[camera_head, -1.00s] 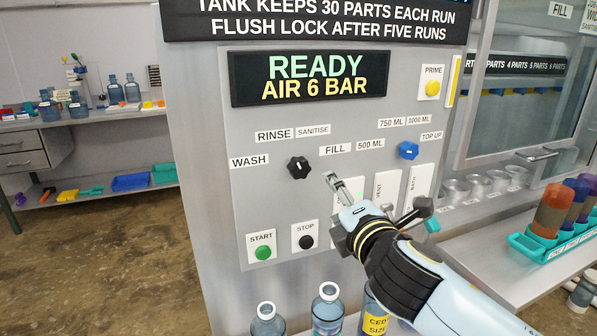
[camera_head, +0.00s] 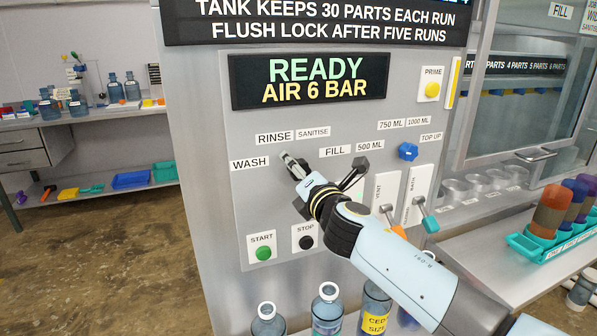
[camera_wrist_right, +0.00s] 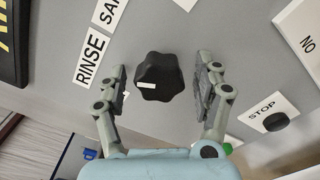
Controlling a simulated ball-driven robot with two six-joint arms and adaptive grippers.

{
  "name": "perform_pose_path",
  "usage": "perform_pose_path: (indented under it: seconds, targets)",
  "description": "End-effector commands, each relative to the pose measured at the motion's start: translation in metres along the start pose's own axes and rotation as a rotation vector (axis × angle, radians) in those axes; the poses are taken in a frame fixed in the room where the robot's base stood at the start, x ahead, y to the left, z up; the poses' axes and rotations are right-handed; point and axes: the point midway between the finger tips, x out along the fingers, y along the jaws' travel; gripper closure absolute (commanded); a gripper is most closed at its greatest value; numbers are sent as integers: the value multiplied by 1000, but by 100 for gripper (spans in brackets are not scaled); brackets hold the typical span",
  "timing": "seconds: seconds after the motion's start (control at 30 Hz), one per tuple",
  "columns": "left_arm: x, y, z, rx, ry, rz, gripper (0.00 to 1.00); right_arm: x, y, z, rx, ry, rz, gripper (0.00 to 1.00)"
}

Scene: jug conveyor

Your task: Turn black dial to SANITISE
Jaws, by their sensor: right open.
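The black dial (camera_wrist_right: 160,77) is a lobed knob on the grey panel. In the right wrist view its white mark lies toward the lower left of its face. My right gripper (camera_wrist_right: 162,74) is open, with one finger on each side of the dial and a gap visible on both sides. In the head view my right gripper (camera_head: 324,166) is in front of the panel and hides the dial. The SANITISE label (camera_head: 313,132) is above it, right of the RINSE label (camera_head: 274,138). My left gripper is not in view.
A blue dial (camera_head: 408,152) is to the right, with levers (camera_head: 425,215) below it. Bottles (camera_head: 328,310) stand at the bottom. The display (camera_head: 310,80) reads READY, AIR 6 BAR.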

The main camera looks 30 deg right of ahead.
Motion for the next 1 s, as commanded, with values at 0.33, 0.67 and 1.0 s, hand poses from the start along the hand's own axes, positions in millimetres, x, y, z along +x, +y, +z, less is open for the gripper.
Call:
perform_pose_path:
  seconds: [0.33, 0.67, 1.0]
  targets:
    - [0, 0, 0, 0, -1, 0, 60, 0, 0, 0, 0, 0, -1, 51]
    - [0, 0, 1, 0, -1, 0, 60, 0, 0, 0, 1, 0, -1, 88]
    - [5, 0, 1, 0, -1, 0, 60, 0, -1, -1, 75, 0, -2, 88]
